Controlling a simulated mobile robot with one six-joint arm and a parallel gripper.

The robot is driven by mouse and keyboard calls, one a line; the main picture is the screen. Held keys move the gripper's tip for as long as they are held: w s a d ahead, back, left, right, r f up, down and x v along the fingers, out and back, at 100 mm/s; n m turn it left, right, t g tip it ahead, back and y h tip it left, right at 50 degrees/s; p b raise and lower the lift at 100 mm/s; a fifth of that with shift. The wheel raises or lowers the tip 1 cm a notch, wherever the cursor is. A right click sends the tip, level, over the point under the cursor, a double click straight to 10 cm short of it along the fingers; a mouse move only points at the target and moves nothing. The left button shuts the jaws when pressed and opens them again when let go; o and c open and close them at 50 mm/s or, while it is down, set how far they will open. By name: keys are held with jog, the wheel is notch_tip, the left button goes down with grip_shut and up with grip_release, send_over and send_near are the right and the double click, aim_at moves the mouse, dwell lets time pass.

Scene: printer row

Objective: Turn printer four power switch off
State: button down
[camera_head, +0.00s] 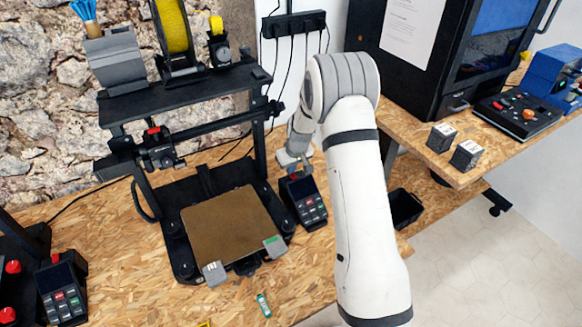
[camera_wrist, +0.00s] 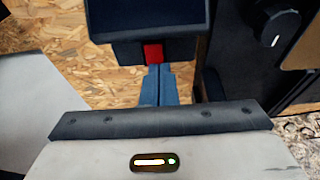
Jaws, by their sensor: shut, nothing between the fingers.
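A black 3D printer (camera_head: 192,160) with a brown bed stands mid-table; I cannot read a number on it. Its control box (camera_head: 303,200), with screen and keys, sits at its right front corner. In the wrist view a red switch (camera_wrist: 153,53) shows on the edge of the dark box (camera_wrist: 150,20). My gripper (camera_wrist: 160,70) has its blue-grey fingers shut and empty, with the tips just below the red switch; I cannot tell whether they touch. In the head view my gripper (camera_head: 292,168) is behind the control box, partly hidden by my arm.
Another control box (camera_head: 62,290) and red knobs stand at the far left. A black enclosure (camera_head: 440,60), two small dark boxes (camera_head: 441,137) and a button panel (camera_head: 525,113) occupy the right bench. A black bin (camera_head: 404,208) is under its edge. A small green-white item (camera_head: 263,305) lies in front.

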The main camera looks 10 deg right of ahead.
jog(key=shift+w+p, duration=0.1)
jog(key=shift+p, duration=0.25)
jog(key=shift+f, duration=0.2)
jog(key=shift+b, duration=0.3)
jog(key=shift+s+d+r+b, duration=0.1)
jog(key=shift+s+b, duration=0.1)
jog(key=shift+s, duration=0.2)
jog(key=shift+s+d+b, duration=0.1)
jog(key=shift+s+b, duration=0.05)
jog(key=shift+s, duration=0.25)
jog(key=shift+r, duration=0.15)
jog(key=shift+r, duration=0.25)
jog(key=s+b+v, duration=0.1)
jog(key=v, duration=1.2)
jog(key=shift+s+d+f, duration=0.15)
jog(key=shift+s+d, duration=0.05)
jog(key=shift+s, duration=0.05)
